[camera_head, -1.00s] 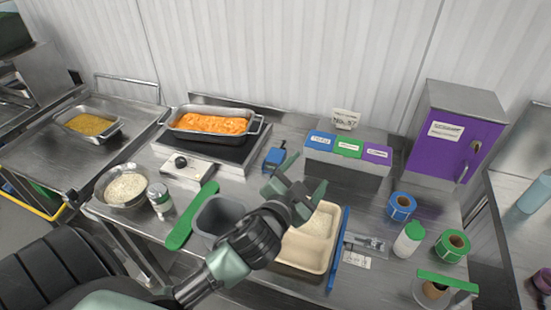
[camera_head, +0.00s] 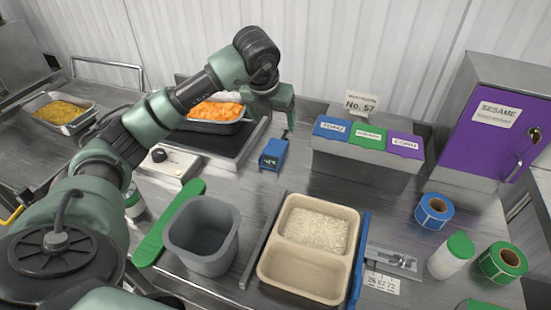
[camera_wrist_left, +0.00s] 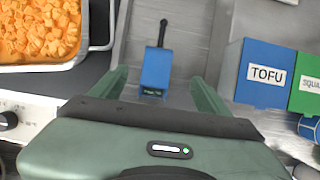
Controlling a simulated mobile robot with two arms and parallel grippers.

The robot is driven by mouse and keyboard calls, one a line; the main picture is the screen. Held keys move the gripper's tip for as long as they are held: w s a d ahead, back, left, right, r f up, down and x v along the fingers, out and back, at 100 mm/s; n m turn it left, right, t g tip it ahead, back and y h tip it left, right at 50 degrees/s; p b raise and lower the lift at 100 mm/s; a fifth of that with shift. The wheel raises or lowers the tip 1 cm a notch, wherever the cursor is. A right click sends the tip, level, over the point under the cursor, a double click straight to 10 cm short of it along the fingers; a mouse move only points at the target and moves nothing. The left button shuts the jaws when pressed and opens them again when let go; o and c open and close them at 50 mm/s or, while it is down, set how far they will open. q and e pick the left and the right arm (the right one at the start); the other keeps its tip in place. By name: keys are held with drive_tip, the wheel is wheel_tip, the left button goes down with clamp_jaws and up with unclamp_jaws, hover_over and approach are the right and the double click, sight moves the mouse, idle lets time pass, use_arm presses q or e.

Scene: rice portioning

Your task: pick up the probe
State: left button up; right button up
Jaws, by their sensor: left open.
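The probe (camera_head: 274,154) is a small blue device with a little display and a dark stem. It rests on the steel counter, right of the hot plate. My left gripper (camera_head: 283,117) hangs above and behind it, fingers pointing down. In the left wrist view the blue probe (camera_wrist_left: 157,68) appears between the two open green fingers (camera_wrist_left: 160,82), with its black stem pointing away. The fingers are apart and nothing is held. Whether they are at the probe's height is unclear. My right gripper is out of view.
The pan of orange food (camera_head: 218,112) on the hot plate stands close left of the probe. The labelled bins (camera_head: 368,170) stand to its right. A grey tub (camera_head: 203,235) and a rice tray (camera_head: 267,262) are in front. Bare counter surrounds the probe.

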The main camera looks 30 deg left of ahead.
use_arm(q)
drive_tip(key=b, duration=0.2)
approach(276, 146)
drive_tip(key=shift+d+x, duration=0.2)
drive_tip(key=shift+x, duration=0.95)
drive_tip(key=shift+d+f+b, duration=0.15)
drive_tip(key=shift+b, duration=0.25)
drive_tip(key=shift+w+f, duration=0.1)
drive_tip(key=shift+f, duration=0.45)
drive_tip(key=x, duration=0.1)
drive_tip(key=p+x, duration=0.1)
drive_tip(key=x, duration=0.1)
drive_tip(key=p+x, duration=0.1)
drive_tip(key=x, duration=0.1)
drive_tip(key=shift+w+a+f, duration=0.1)
drive_tip(key=shift+a+f, duration=0.1)
drive_tip(key=shift+a, duration=0.2)
drive_tip(key=shift+w+a+f, duration=0.1)
drive_tip(key=shift+w+f, duration=0.1)
drive_tip(key=shift+f, duration=0.25)
drive_tip(key=c, duration=1.5)
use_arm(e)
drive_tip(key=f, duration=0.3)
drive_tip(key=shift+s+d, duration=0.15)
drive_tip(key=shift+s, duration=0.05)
